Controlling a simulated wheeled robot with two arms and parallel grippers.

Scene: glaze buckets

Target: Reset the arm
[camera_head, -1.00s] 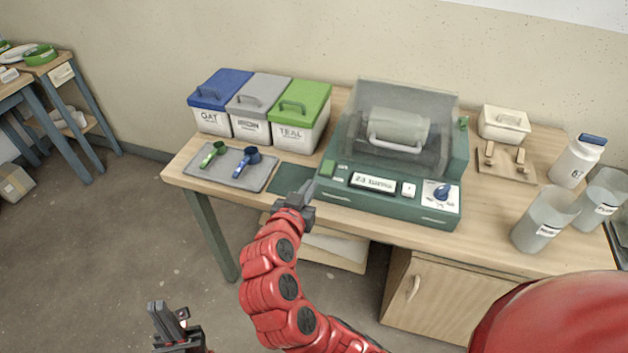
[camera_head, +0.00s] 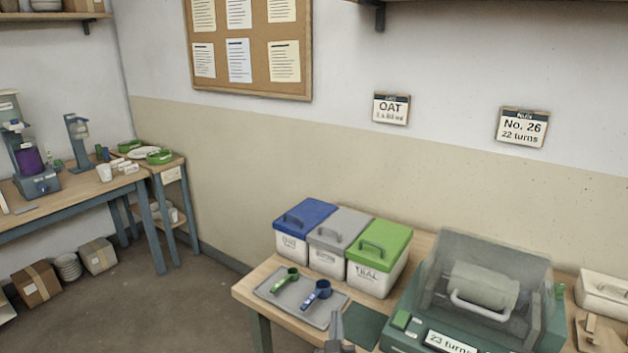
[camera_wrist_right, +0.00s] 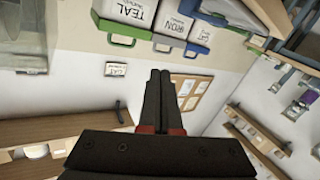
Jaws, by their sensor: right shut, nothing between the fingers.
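My right gripper (camera_head: 337,328) shows at the bottom edge of the head view, just in front of the table's front edge and the dark green mat. Its fingers are together and empty, and they also show closed in the right wrist view (camera_wrist_right: 159,88). Most of my right arm is out of the picture. My left gripper is not in view.
Blue-, grey- and green-lidded bins (camera_head: 378,268) stand behind a grey tray (camera_head: 268,290) with a green and a blue scoop. A green machine (camera_head: 405,338) with a clear hood reads "23 turns". Wall cards (camera_head: 391,108) read OAT and No. 26, 22 turns.

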